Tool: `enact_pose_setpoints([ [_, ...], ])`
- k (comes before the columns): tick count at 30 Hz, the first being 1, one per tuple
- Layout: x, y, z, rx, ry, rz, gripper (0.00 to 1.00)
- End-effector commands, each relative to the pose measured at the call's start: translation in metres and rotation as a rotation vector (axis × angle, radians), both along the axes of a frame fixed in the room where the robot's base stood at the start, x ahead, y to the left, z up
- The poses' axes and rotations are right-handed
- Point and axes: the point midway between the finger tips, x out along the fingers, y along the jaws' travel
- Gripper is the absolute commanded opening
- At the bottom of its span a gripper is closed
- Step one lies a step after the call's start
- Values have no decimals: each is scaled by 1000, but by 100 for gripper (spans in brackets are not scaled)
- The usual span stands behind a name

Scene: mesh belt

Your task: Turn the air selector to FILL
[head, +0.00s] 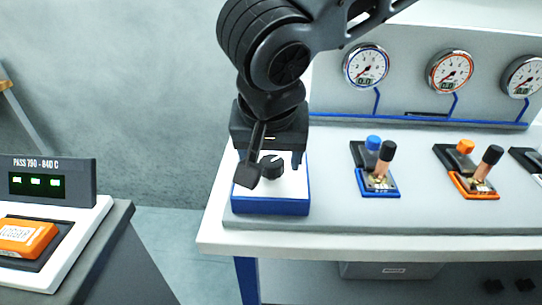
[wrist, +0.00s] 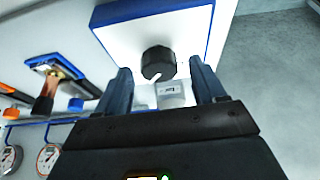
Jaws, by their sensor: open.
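The air selector is a black round knob (head: 271,166) on a white panel with a blue-edged base (head: 270,206), at the left end of the bench. It also shows in the wrist view as a dark knob (wrist: 158,63) with a pale pointer mark at its lower edge. A small grey label (wrist: 171,93) sits beside the knob; its lettering is too small to read surely. My gripper (head: 272,178) is above the panel, fingers pointing down. In the wrist view my gripper (wrist: 160,85) is open, its fingers apart on either side of the label, with the knob just beyond the tips.
A blue-based lever unit (head: 378,180) and an orange-based one (head: 470,184) stand to the right, under round gauges (head: 366,66) joined by blue pipe. At the left, a separate stand holds a display (head: 50,183) and an orange block (head: 26,238).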

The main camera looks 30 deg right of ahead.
Motion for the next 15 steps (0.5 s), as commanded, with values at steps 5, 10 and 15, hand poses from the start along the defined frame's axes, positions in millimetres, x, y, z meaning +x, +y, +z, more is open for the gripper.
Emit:
enact_pose_setpoints([
  [5,2,-1,-6,0,1,1,70],
  [10,2,-1,-6,1,0,1,70],
  [15,2,-1,-6,1,0,1,55],
])
